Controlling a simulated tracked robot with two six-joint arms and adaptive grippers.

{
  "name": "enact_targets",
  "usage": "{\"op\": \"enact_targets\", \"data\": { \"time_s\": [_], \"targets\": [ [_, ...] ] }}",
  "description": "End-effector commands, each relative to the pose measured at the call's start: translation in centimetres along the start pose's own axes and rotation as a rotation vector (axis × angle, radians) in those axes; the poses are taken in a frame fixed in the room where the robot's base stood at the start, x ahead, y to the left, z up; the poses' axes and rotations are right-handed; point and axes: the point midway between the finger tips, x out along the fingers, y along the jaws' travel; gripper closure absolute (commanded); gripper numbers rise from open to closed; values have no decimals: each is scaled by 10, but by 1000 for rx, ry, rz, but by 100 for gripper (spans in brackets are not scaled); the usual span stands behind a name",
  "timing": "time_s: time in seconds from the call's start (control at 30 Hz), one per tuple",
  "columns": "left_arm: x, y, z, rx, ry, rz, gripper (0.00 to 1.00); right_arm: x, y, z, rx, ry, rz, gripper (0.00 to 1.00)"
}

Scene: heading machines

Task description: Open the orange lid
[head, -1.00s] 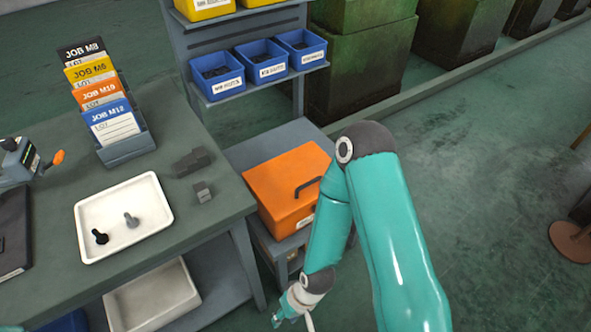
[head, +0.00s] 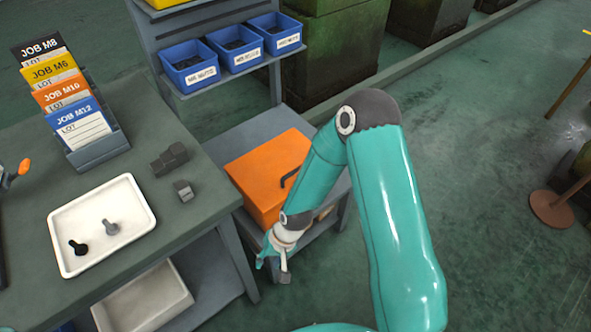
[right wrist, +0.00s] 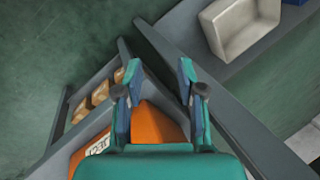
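The orange lid (head: 262,165) is shut on a box on a low grey stand, right of the workbench. Its black handle (head: 289,178) shows partly, beside my right forearm, which hides the box's right side. My right gripper (head: 274,268) is low at the near front of the box, apart from the handle. In the right wrist view my gripper (right wrist: 160,78) has its two fingers spread with nothing between them. Orange surface (right wrist: 155,122) and a white label (right wrist: 98,143) show just behind the fingers there. My left gripper is not in view.
The workbench carries a white tray (head: 60,222) with two bolts, a job card rack (head: 100,150) and dark metal blocks (head: 170,158). Blue bins (head: 194,80) stand on the shelf behind. A beige bin (head: 150,305) sits under the bench. Open floor (head: 490,220) lies right.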

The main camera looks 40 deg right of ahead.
Motion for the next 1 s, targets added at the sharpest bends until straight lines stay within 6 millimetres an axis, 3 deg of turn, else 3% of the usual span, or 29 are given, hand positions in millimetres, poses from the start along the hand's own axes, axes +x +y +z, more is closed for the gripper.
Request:
{"op": "enact_targets", "data": {
  "time_s": [0.03, 0.17, 0.2, 0.33, 0.4, 0.5, 0.6, 0.67, 0.83, 1.0],
  "targets": [
    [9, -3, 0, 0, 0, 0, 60, -12, -3, -41, 81, 42, 0, 61],
    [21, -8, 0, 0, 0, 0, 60, -73, -2, -123, 337, 111, 30, 61],
    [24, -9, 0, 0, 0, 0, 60, -97, 1, -145, 419, 137, 42, 61],
    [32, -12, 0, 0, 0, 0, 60, -177, 16, -192, 678, 224, 76, 61],
    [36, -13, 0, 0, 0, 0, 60, -214, 24, -204, 795, 264, 89, 61],
    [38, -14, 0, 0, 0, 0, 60, -252, 33, -212, 917, 303, 99, 61],
    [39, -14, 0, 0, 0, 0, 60, -268, 38, -214, 979, 322, 104, 61],
    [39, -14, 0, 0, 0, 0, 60, -268, 40, -215, 992, 324, 107, 61],
    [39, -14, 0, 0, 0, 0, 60, -249, 44, -218, 994, 321, 109, 61],
    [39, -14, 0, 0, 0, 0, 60, -216, 52, -226, 992, 320, 110, 61]
  ]
}}
